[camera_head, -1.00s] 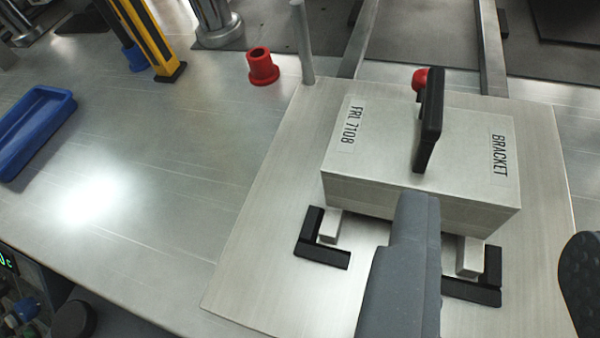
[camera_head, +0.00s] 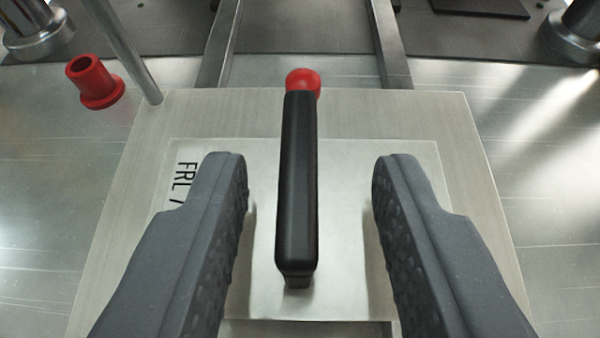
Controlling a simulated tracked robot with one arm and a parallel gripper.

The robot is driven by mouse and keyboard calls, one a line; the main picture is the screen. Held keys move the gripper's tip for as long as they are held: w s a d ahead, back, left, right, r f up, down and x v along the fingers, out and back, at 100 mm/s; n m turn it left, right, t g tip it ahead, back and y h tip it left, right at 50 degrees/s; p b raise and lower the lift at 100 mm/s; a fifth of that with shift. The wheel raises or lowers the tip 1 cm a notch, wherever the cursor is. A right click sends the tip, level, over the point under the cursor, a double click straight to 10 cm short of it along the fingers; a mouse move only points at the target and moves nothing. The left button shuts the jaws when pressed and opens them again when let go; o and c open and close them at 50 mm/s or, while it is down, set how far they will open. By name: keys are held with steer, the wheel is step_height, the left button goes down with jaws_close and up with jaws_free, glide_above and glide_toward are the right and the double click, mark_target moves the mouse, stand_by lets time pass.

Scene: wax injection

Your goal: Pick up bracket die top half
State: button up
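The bracket die top half (camera_head: 340,290) is a pale grey metal block seen from above on a metal plate. Its black bar handle (camera_head: 297,185) stands up in the middle of the picture. My gripper (camera_head: 310,185) is open, with one grey padded finger on each side of the handle and a clear gap on both sides. The left finger partly covers the "FRL 7108" label (camera_head: 186,180), and the right finger hides the "BRACKET" label. The lower half of the die is hidden beneath.
A red ball knob (camera_head: 303,82) sits just beyond the handle. The metal plate (camera_head: 120,235) lies under the die, with a thin upright rod (camera_head: 130,55) at its far left corner. A red flanged bushing (camera_head: 94,82) stands left of it. Two rails run away at the back.

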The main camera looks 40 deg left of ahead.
mark_target(306, 163)
steer(key=x, duration=0.4)
steer(key=shift+a+r, duration=0.1)
steer(key=shift+a, duration=0.1)
jaws_close()
steer(key=shift+r, duration=0.15)
stand_by(1.1)
